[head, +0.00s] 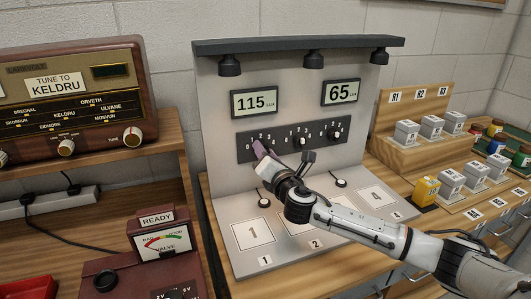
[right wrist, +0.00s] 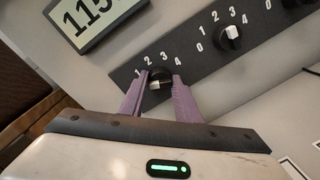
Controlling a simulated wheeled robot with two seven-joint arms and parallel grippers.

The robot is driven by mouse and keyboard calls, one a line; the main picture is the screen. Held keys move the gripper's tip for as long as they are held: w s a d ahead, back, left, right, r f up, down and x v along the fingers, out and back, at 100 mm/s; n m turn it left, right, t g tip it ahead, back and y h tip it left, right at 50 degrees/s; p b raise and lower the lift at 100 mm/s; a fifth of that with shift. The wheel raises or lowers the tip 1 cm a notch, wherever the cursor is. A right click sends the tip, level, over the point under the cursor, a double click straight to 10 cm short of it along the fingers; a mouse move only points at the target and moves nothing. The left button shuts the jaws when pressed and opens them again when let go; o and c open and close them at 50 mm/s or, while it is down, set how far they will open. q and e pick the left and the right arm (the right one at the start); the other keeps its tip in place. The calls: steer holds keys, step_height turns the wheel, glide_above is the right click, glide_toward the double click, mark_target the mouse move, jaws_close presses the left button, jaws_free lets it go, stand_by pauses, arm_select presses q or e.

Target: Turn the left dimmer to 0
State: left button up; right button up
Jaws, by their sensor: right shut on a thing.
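The left dimmer is a small black knob (right wrist: 160,72) with a white mark, seen between my fingers in the right wrist view. The numbers 1 to 4 show around it; its 0 is hidden there. I cannot tell exactly which number the mark points to. My right gripper (right wrist: 161,80), with purple fingers, is shut on this knob, one finger on each side. In the head view my right gripper (head: 261,150) covers the left dimmer on the black dimmer strip (head: 316,139). The left display (head: 255,102) reads 115 lux. My left gripper is not in view.
Two more dimmers, the middle (head: 299,141) and the right (head: 334,133), sit on the same strip. The right display (head: 341,92) reads 65 lux. Small switches stand below. A radio (head: 70,100) is at left; a wooden block rack (head: 410,125) is at right.

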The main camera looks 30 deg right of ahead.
steer(key=shift+n, duration=1.5)
steer(key=o, duration=1)
steer(key=b+v, duration=0.1)
steer(key=v, duration=0.9)
steer(key=shift+s+f, duration=0.1)
steer(key=shift+s, duration=0.1)
steer(key=shift+a, duration=0.1)
